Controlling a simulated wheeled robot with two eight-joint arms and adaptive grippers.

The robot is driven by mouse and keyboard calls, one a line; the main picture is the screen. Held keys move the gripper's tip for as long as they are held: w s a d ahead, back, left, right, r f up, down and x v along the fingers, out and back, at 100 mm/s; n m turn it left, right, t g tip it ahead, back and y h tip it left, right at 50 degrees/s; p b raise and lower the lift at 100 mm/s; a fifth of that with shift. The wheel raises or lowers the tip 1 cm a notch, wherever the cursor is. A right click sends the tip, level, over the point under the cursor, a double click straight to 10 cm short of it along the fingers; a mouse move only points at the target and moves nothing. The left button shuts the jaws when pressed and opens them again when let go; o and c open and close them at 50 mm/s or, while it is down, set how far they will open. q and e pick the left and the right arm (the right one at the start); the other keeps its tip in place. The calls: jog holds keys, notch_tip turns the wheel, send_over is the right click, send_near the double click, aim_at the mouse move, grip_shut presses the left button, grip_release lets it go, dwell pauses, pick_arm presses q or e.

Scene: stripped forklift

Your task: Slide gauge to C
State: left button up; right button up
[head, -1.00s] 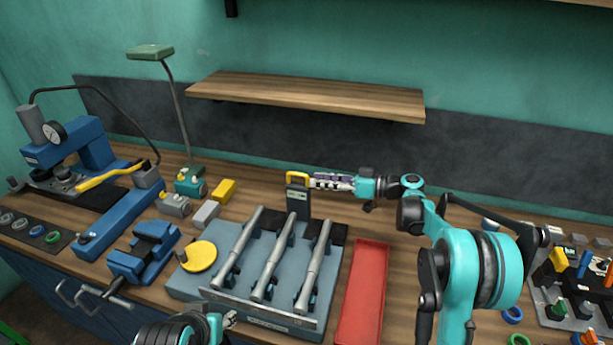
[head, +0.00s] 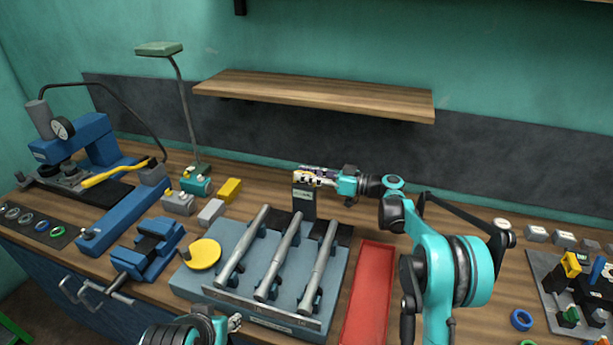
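The gauge (head: 304,203), a dark grey upright block with a small pale panel, stands at the back of the grey-blue fixture (head: 208,279), behind the gap between the middle and right metal rods. Its yellow top handle is now hidden by my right gripper (head: 313,176), which reaches in from the right at the top of the gauge. Whether those fingers are closed around the handle is unclear. The fixture holds three slanted rods; marks on its front plate (head: 262,317) are too small to read, so I cannot pick out C. My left gripper (head: 235,323) is low, in front of the fixture; its fingers are unclear.
A yellow disc (head: 204,254) and a blue vise (head: 150,248) are on the left. A wooden shelf (head: 315,95) hangs behind and above the gauge.

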grip_shut()
jog(key=v, duration=1.1)
jog(key=shift+d, duration=0.15)
grip_release()
jog(key=shift+d, duration=0.15)
jog(key=v, duration=1.2)
jog(key=shift+r, duration=0.1)
